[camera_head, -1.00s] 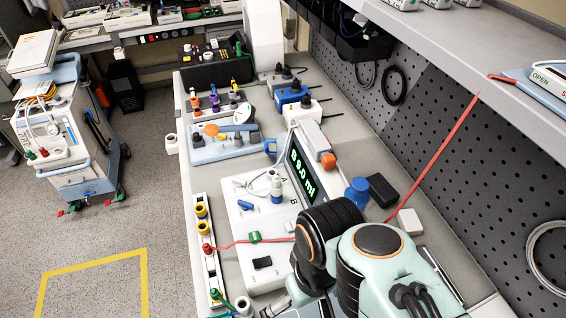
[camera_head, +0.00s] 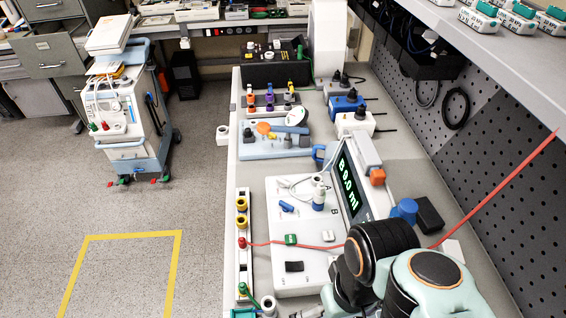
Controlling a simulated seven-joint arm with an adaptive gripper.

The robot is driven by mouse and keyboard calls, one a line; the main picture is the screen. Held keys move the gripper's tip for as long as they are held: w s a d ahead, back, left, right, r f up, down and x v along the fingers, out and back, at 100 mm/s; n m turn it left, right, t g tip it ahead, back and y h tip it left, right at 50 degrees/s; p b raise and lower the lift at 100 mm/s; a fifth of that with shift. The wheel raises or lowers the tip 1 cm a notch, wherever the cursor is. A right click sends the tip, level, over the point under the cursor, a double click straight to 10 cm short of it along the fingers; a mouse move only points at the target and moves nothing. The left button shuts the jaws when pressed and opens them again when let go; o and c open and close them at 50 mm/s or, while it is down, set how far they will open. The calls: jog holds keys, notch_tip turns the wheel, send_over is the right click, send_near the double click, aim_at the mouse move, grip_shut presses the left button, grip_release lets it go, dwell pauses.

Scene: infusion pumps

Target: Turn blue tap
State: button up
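A small blue tap (camera_head: 286,206) lies on the white top of the pump unit (camera_head: 276,262), to the left of an upright blue-and-white fitting (camera_head: 318,197). The unit's tilted screen (camera_head: 351,186) shows a green reading in ml. A green piece (camera_head: 291,239) sits lower on the same top, by the red line. My arm's dark and pale-green links stand at the lower right, over the unit's front right side.
A red line (camera_head: 490,196) crosses from the shelf past my arm to a strip of coloured connectors (camera_head: 243,240) at the bench's left edge. A blue cap (camera_head: 405,210) and a black box (camera_head: 428,214) stand right of the screen. Open floor lies left of the bench.

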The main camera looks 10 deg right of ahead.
dwell(0.3)
jog(key=c, duration=0.8)
jog(key=shift+w+r+n, duration=0.1)
jog(key=shift+w+n, duration=0.1)
jog(key=shift+n, duration=0.4)
jog(key=c, duration=0.3)
jog(key=w+r+n+t, duration=0.35)
jog(key=w+r, duration=0.25)
jog(key=w, duration=0.5)
jog(key=shift+c, duration=0.2)
jog(key=n+g, duration=0.2)
jog(key=n, duration=0.2)
send_over(286, 205)
jog(key=d, duration=0.1)
notch_tip(286, 205, down, 10)
jog(key=shift+g+h, duration=0.4)
jog(key=shift+g, duration=0.25)
jog(key=f, duration=0.8)
jog(key=a+f, duration=0.1)
jog(key=f, duration=0.4)
jog(key=shift+f, duration=0.1)
